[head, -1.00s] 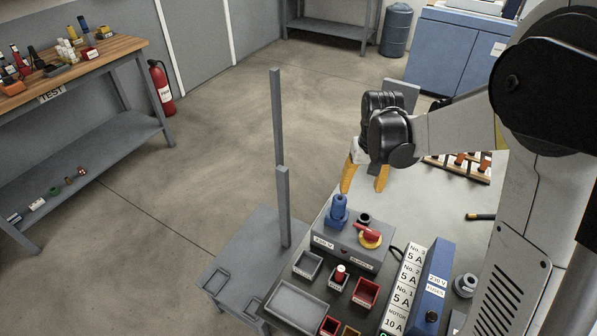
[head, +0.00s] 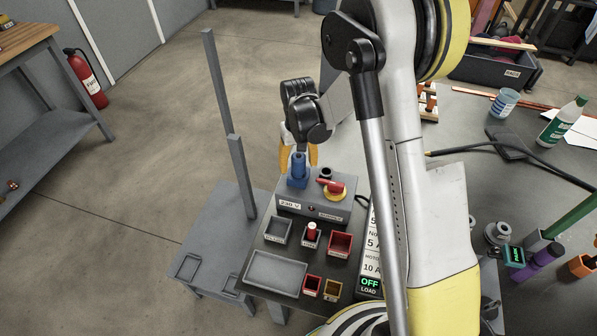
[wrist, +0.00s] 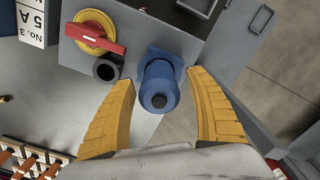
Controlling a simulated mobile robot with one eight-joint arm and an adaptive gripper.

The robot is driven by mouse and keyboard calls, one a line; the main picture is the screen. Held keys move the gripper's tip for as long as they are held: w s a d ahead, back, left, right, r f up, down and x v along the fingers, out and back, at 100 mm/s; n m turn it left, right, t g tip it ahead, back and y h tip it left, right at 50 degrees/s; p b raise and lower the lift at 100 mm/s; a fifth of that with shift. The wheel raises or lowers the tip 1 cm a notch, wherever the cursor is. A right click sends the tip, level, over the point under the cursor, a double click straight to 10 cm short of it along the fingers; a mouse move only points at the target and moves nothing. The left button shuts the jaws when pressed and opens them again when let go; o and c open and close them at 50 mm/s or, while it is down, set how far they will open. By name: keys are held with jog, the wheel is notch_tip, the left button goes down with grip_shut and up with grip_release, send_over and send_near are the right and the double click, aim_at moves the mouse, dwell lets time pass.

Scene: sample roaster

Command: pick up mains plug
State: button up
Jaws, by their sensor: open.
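The blue mains plug (head: 298,168) stands upright on the grey 230 V supply box (head: 333,209), at its back left corner. In the wrist view the plug (wrist: 158,88) shows its rounded blue body and dark cable end, seated at a blue socket flange on the box. My gripper (wrist: 162,100) is open, with its yellow fingers on either side of the plug and a gap to each finger.
A red rotary switch on a yellow disc (wrist: 97,33) and a black round socket (wrist: 108,68) sit beside the plug on the box. Small bins and a grey tray (head: 276,273) lie in front. Two grey posts (head: 240,178) rise at the left.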

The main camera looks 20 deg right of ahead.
jog(key=shift+f, duration=0.85)
jog(key=shift+r, duration=0.1)
jog(key=shift+c, duration=0.6)
grip_shut()
